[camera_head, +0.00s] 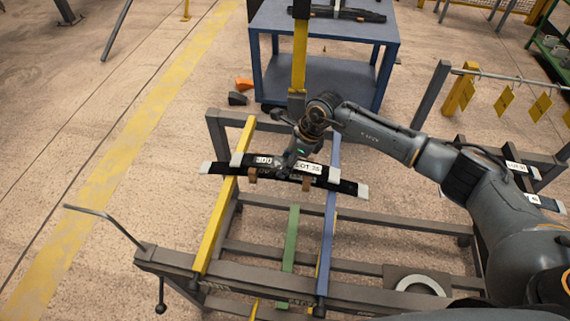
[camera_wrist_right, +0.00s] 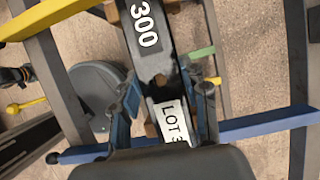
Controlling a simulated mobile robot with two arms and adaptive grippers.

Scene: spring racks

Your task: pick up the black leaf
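Black leaves with white ends lie stacked across a yellow rail and a blue rail of the rack. The upper black leaf (camera_head: 318,171) is shorter and has white labels; the one reading 300 also shows in the right wrist view (camera_wrist_right: 143,25). A longer lower black leaf (camera_head: 346,187) shows beneath, with brown blocks near the stack. My right gripper (camera_head: 292,158) is down at the middle of the stack. In the right wrist view its fingers (camera_wrist_right: 167,95) are on either side of the labelled leaf; whether they press on it is unclear. My left gripper is not in view.
The yellow rail (camera_head: 213,225) and blue rail (camera_head: 327,240) run along the grey rack, with a green bar (camera_head: 291,240) between them. A blue table (camera_head: 322,80) stands behind. Yellow tags (camera_head: 503,99) hang at right.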

